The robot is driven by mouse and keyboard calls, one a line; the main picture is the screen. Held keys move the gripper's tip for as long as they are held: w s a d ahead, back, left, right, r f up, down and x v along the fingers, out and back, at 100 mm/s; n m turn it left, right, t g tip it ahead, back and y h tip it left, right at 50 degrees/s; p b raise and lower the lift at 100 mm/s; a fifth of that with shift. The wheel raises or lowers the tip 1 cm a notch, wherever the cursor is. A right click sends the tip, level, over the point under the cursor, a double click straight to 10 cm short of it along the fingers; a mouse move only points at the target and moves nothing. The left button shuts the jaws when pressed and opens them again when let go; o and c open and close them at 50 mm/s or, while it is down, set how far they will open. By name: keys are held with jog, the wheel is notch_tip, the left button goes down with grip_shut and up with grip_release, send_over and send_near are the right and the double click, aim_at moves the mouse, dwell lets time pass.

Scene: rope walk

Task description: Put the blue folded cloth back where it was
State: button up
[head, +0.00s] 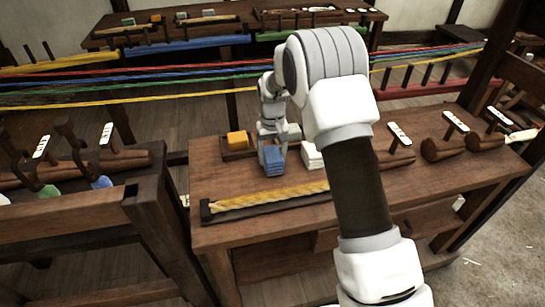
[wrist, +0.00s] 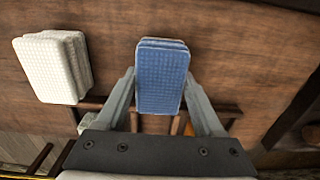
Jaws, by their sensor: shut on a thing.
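The blue folded cloth (head: 273,160) is a small thick stack on the left part of the near workbench. My gripper (head: 270,146) points down over it and is shut on it. In the wrist view the blue cloth (wrist: 162,78) sits between the two fingers, which touch its sides. I cannot tell whether its underside touches the bench top. A white folded cloth (head: 312,155) lies just to its right, partly hidden by my arm; it also shows in the wrist view (wrist: 50,68). A yellow folded cloth (head: 237,139) sits behind and to the left, in a low wooden tray (head: 238,155).
A pale green piece (head: 294,131) lies behind my gripper. A yellow rope length (head: 268,196) lies in a dark holder along the bench's front edge. Coloured ropes (head: 170,84) stretch behind the bench. Wooden tools with white tags (head: 400,134) stand at right.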

jog(key=shift+f, duration=0.1)
jog(key=shift+f, duration=0.15)
jog(key=o, duration=1.3)
